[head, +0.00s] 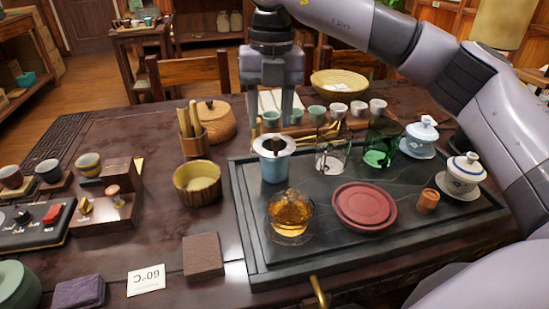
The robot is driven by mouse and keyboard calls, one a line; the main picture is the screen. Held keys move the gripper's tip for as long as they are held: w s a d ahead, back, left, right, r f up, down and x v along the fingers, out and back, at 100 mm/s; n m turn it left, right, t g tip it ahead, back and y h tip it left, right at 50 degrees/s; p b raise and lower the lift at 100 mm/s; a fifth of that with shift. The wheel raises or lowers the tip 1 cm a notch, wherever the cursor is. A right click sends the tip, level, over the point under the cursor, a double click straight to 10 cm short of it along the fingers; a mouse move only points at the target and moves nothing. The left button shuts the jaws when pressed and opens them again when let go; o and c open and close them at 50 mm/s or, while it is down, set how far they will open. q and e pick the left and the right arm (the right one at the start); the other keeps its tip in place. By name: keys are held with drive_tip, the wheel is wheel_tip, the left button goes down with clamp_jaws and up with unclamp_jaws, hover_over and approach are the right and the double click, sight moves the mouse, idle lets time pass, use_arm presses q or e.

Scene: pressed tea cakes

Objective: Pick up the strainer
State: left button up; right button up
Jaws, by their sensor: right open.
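The strainer (274,144), with a pale metal rim and a dark middle, sits on top of a light blue cup (273,169) at the back left of the slate tray. My right gripper (270,118) comes down from above, with its two fingers apart and pointing down. It is open, and nothing shows between its fingers. Its fingertips appear just above or behind the strainer; the exact gap cannot be told. My left gripper is not in view.
A glass pot of amber tea (291,212) and a red round dish (364,206) stand on the slate tray (262,273). A glass pitcher (332,158) stands to the strainer's right. A wooden bowl (198,184) is left of the tray. Several small cups line the back.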

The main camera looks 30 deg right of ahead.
sight(276, 138)
drive_tip(key=shift+w+d+r+h, duration=0.15)
drive_tip(key=shift+d+h, duration=0.15)
drive_tip(key=shift+d, duration=0.3)
drive_tip(key=shift+d+f+m, duration=0.15)
drive_tip(key=shift+f+m, duration=0.05)
drive_tip(key=shift+m, duration=0.1)
drive_tip(key=f, duration=0.4)
drive_tip(key=f+b, duration=0.1)
drive_tip(key=f, duration=0.1)
drive_tip(key=shift+s+a+f, duration=0.2)
drive_tip(key=shift+s, duration=0.1)
clamp_jaws()
